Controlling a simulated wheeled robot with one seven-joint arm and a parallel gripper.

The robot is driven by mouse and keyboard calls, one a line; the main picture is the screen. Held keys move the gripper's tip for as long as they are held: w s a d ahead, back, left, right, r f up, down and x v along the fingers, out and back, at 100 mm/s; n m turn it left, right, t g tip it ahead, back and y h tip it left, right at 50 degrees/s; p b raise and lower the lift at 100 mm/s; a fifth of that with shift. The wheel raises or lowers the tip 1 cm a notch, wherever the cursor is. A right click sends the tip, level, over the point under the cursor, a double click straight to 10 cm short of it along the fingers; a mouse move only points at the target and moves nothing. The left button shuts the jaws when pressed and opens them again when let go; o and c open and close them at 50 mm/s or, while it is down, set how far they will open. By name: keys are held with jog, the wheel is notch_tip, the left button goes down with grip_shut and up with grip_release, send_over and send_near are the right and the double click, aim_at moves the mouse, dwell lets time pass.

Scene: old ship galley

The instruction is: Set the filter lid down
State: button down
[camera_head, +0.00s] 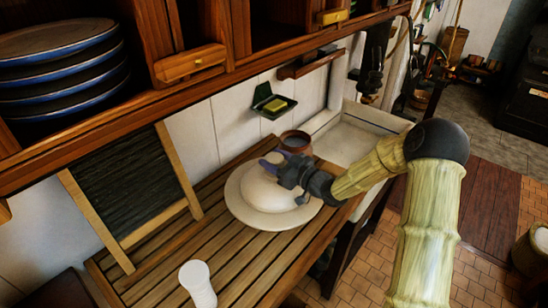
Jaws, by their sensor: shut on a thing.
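The filter lid (262,191) looks like a pale cream dome with a broad flat round rim. It is over the slatted wooden counter (232,258), level or nearly so. My gripper (271,165), dark grey with purplish fingertips, reaches in from the right to the top of the dome and is shut on the lid. The fingertips and my wrist hide part of the lid's top and right side. I cannot tell whether the rim touches the slats or hangs slightly above them.
A brown pot (297,141) stands close behind the lid. A white cup-like cylinder (197,284) stands at the front. A framed dark board (130,190) leans at the left. A wooden shelf (205,85) overhangs the back. Slats between cylinder and lid are clear.

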jog(key=shift+f+p, duration=0.55)
jog(key=shift+f, duration=1.15)
jog(key=shift+f, duration=0.15)
jog(key=c, duration=0.6)
grip_release()
jog(key=shift+s+d, duration=0.15)
jog(key=shift+d, duration=0.1)
jog(key=b, duration=0.4)
send_over(305, 204)
